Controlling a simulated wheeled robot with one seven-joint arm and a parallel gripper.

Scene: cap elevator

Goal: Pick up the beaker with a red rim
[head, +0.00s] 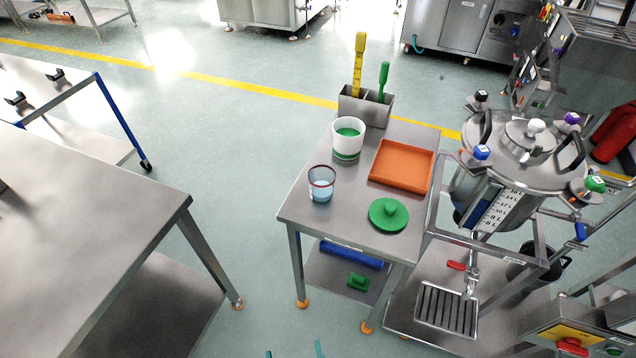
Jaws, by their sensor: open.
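The beaker with a red rim (321,185) stands upright near the left edge of the small steel table (296,211). It is clear and holds pale blue liquid. Two teal fingertips of my gripper (294,351) show at the bottom edge of the head view. They are spread apart with nothing visible between them. My gripper is well below the beaker in the picture and not touching it; the rest of it is out of view.
A white container with green contents (347,140) stands just behind the beaker. An orange tray (401,166), a green lid (389,214) and a steel holder with brushes (366,106) share the table. A steel vessel (518,170) stands right; a larger table (90,230) stands left.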

